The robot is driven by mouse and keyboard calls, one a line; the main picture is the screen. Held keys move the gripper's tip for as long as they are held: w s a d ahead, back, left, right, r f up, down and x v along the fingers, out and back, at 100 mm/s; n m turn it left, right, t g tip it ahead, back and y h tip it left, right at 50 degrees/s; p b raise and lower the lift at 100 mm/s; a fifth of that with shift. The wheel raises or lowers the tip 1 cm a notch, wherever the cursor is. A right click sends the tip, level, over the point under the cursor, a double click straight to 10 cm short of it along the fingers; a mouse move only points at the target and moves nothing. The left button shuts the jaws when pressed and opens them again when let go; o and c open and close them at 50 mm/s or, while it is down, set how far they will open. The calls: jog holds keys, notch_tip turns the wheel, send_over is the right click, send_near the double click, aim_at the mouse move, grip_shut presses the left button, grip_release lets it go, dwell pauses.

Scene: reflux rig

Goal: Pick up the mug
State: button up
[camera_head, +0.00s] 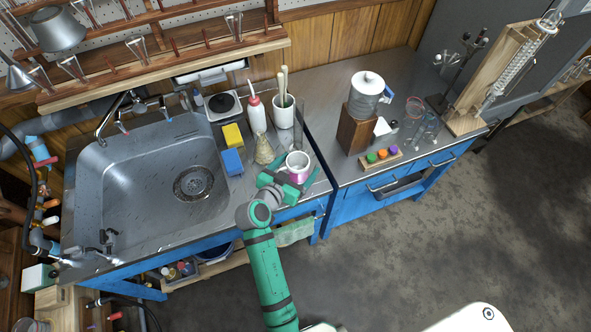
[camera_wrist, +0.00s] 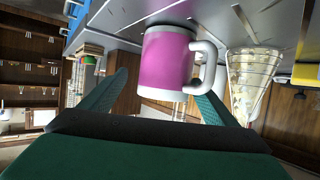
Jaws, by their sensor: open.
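The mug (camera_head: 298,163) is pink with a white rim and handle. It stands near the front edge of the steel counter, right of the sink. In the wrist view the mug (camera_wrist: 166,62) fills the upper middle, with its handle to the right. My gripper (camera_head: 288,181) is at the mug from the front, its fingers spread. In the wrist view my gripper (camera_wrist: 164,86) is open, one finger on each side of the mug. The right finger is close to the handle. Whether either finger touches the mug is unclear.
A conical flask (camera_head: 264,151) stands just left of the mug; it also shows in the wrist view (camera_wrist: 252,82). Behind are a white utensil cup (camera_head: 283,112) and a white bottle (camera_head: 256,117). Yellow (camera_head: 232,135) and blue (camera_head: 232,161) sponges lie by the sink (camera_head: 135,190).

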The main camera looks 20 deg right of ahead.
aim_at(303, 158)
jog(key=shift+w+a+x, duration=0.1)
jog(key=shift+w+x, duration=0.05)
jog(key=shift+x, duration=1.15)
jog(key=shift+w+a+x, duration=0.15)
jog(key=shift+x, duration=1.1)
jog(key=c, duration=1.4)
jog(key=shift+o, duration=0.2)
jog(key=shift+r, duration=0.1)
